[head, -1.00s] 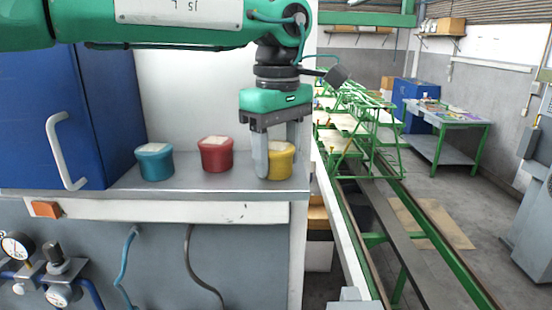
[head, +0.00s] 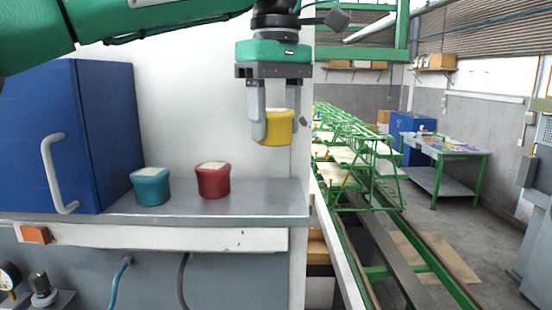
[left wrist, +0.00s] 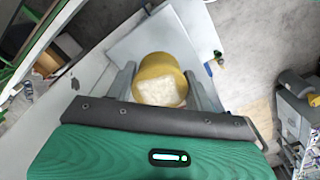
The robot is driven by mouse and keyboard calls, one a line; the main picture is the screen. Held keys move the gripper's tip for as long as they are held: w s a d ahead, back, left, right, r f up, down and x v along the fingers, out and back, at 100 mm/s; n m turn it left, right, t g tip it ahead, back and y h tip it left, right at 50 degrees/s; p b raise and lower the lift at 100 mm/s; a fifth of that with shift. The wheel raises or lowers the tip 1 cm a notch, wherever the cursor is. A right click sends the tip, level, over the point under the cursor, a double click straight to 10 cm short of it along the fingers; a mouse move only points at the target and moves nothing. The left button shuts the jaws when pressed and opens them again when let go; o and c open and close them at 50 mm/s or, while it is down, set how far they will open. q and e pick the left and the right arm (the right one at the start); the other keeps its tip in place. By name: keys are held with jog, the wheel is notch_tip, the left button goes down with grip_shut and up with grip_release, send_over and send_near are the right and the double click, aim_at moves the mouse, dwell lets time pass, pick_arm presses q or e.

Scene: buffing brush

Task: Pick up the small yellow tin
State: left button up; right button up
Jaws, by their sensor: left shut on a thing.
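The small yellow tin (head: 275,128) is in the air above the right end of the shelf in the head view. My left gripper (head: 275,122) points down and is shut on it, with a finger on either side. In the left wrist view the yellow tin (left wrist: 160,78) sits between the two fingers, and its pale top faces the camera. A red tin (head: 213,180) and a teal tin (head: 151,187) stand on the shelf to the left. My right gripper is in neither view.
The grey shelf (head: 250,205) is clear to the right of the red tin. A blue cabinet (head: 100,135) with a pale handle stands at the shelf's left. Beyond the shelf's right edge are green racks (head: 350,165) and open floor.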

aim_at(277, 110)
pick_arm(q)
notch_tip(277, 110, up, 4)
jog(key=shift+d+r, duration=0.1)
jog(key=shift+r, duration=0.1)
notch_tip(277, 110, up, 5)
jog(key=shift+f+p, duration=0.1)
jog(key=shift+p, duration=0.95)
jog(key=shift+s+r+p, duration=0.1)
jog(key=shift+r+p, duration=0.3)
jog(key=shift+r, duration=0.35)
